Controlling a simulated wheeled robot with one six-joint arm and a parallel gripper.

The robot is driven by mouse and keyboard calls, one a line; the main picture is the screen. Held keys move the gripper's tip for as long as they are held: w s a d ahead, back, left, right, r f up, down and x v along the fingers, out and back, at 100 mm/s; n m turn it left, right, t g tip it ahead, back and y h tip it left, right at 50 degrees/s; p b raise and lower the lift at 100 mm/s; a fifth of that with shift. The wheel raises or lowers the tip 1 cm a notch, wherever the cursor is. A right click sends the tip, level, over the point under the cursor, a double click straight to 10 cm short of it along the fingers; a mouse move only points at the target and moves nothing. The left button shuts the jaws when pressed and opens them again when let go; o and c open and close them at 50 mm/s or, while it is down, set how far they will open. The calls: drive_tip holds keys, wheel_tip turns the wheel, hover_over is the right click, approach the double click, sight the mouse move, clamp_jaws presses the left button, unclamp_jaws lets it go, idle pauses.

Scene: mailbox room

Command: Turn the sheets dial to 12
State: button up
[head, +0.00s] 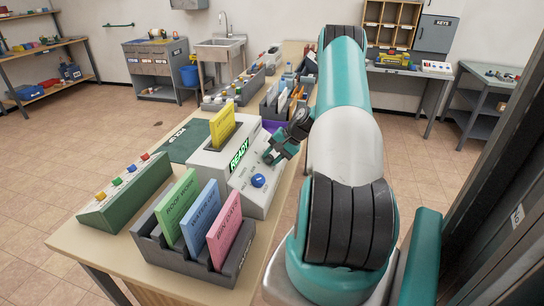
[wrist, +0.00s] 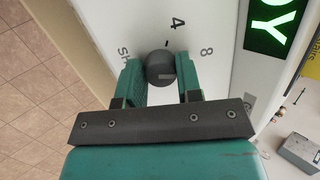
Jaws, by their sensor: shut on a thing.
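The sheets dial (wrist: 160,66) is a round dark knob on a white panel; "4" and "8" are printed above and to its upper right, and a partly hidden "Sh" label is at its left. A short dark tick lies between the knob and the 4, and a pale mark shows on the knob's face. My gripper (wrist: 160,78) has its green fingers on both sides of the knob, shut on it. In the head view my gripper (head: 272,155) is at the top of the machine's sloping panel (head: 243,183) and hides the dial.
The machine has a lit green READY sign (head: 239,154) and a yellow card (head: 222,125). A rack (head: 185,252) of coloured cards stands in front, and a green button box (head: 125,195) is at left.

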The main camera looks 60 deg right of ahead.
drive_tip(key=m+t, duration=0.1)
drive_tip(key=m, duration=0.3)
drive_tip(key=shift+m+p, duration=0.3)
drive_tip(key=m, duration=0.4)
drive_tip(key=shift+t+h+p, duration=0.3)
drive_tip(key=shift+m, duration=0.4)
drive_tip(key=o, duration=0.9)
drive_tip(key=shift+o, duration=0.2)
drive_tip(key=b+v, duration=0.3)
drive_tip(key=v, duration=1.4)
drive_tip(key=shift+s+r+b, duration=0.15)
drive_tip(key=shift+b, duration=0.2)
